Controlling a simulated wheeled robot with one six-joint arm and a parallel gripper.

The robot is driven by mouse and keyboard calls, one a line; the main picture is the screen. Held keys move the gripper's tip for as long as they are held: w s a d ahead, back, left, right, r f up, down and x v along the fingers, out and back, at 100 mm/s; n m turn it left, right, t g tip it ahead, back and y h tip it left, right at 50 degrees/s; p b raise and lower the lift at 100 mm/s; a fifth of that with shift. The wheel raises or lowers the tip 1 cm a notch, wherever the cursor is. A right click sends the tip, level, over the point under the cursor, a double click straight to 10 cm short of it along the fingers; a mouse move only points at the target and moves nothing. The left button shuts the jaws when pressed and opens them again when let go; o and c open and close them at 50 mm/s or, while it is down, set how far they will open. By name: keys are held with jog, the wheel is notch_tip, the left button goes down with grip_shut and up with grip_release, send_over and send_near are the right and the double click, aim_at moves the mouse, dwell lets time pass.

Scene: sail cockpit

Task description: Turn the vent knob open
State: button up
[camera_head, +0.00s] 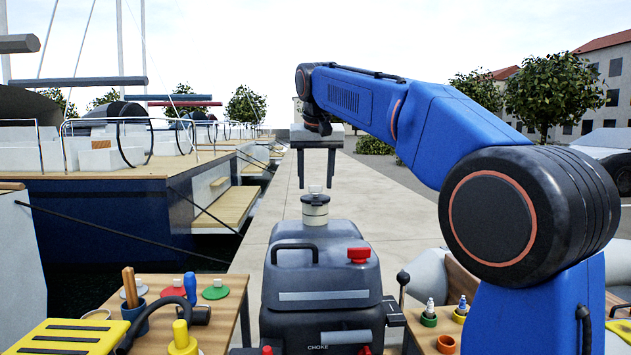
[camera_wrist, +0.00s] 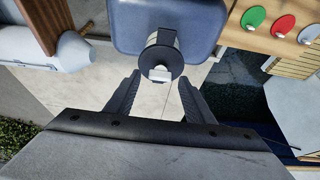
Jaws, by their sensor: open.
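The vent knob (camera_head: 316,194) appears to be the small pale tab on top of a cream and black round fitting (camera_head: 315,212). The fitting stands upright on a dark blue-grey tank (camera_head: 320,260). In the wrist view the knob shows as a pale block (camera_wrist: 160,75) on the dark round fitting (camera_wrist: 160,55). My gripper (camera_head: 316,181) points down above the knob, its two dark fingers apart and empty. In the wrist view the fingertips of my gripper (camera_wrist: 160,82) appear on either side of the knob, with no visible contact.
The tank also has a black handle (camera_head: 293,250) and a red cap (camera_head: 358,254). A wooden table (camera_head: 233,300) at left carries coloured discs, a cup of tools and a yellow case. Another surface at right holds small pots. Open pavement (camera_head: 390,205) lies behind the tank.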

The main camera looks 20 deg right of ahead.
jog(key=shift+w+f, duration=0.15)
jog(key=shift+f, duration=0.15)
jog(key=shift+c, duration=0.2)
jog(key=c, duration=1)
